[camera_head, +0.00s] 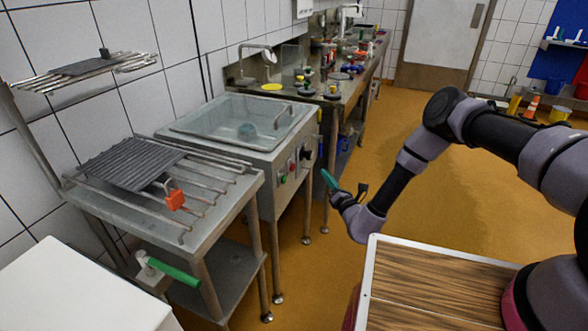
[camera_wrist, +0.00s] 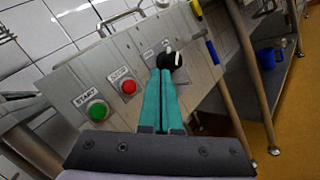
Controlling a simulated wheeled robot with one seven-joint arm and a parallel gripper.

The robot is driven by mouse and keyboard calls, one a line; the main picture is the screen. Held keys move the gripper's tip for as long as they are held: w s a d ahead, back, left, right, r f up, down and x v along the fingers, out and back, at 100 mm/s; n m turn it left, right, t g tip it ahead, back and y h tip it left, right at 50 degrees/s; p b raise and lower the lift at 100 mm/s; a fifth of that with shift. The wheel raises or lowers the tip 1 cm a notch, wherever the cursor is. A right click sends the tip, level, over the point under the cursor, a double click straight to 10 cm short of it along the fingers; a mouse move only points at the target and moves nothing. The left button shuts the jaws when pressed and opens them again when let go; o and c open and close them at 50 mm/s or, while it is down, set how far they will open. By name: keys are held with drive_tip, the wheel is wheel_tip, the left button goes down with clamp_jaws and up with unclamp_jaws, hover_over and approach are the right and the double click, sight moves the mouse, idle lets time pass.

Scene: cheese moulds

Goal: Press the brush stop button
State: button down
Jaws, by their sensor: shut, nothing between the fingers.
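The red stop button (camera_wrist: 128,86) sits on the sloping metal panel of the wash basin, under a label that reads STOP. The green start button (camera_wrist: 97,110) is to its left and a black rotary knob (camera_wrist: 174,61) to its right. My gripper (camera_wrist: 162,72) has its teal fingers closed together with nothing between them. In the wrist view the fingertips lie right of the red button and overlap the knob's lower part. In the head view my gripper (camera_head: 328,178) is in the air to the right of the panel (camera_head: 293,163), apart from it.
The basin (camera_head: 240,122) with a clear cover stands above the panel. A metal rack table (camera_head: 215,205) with an orange-red item (camera_head: 175,199) is at its left. A wood-topped surface (camera_head: 430,290) is in front. The orange floor between is open.

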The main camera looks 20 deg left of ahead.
sight(292, 167)
drive_tip(key=shift+s+d+f+h, duration=0.15)
drive_tip(key=shift+f+h, duration=0.15)
drive_tip(key=shift+f, duration=0.3)
drive_tip(key=a, duration=0.8)
drive_tip(key=shift+w+a, duration=0.35)
drive_tip(key=shift+a, duration=0.05)
idle(1.6)
drive_tip(key=shift+a, duration=0.4)
drive_tip(key=shift+a, duration=0.5)
idle(0.8)
drive_tip(key=shift+d, duration=0.9)
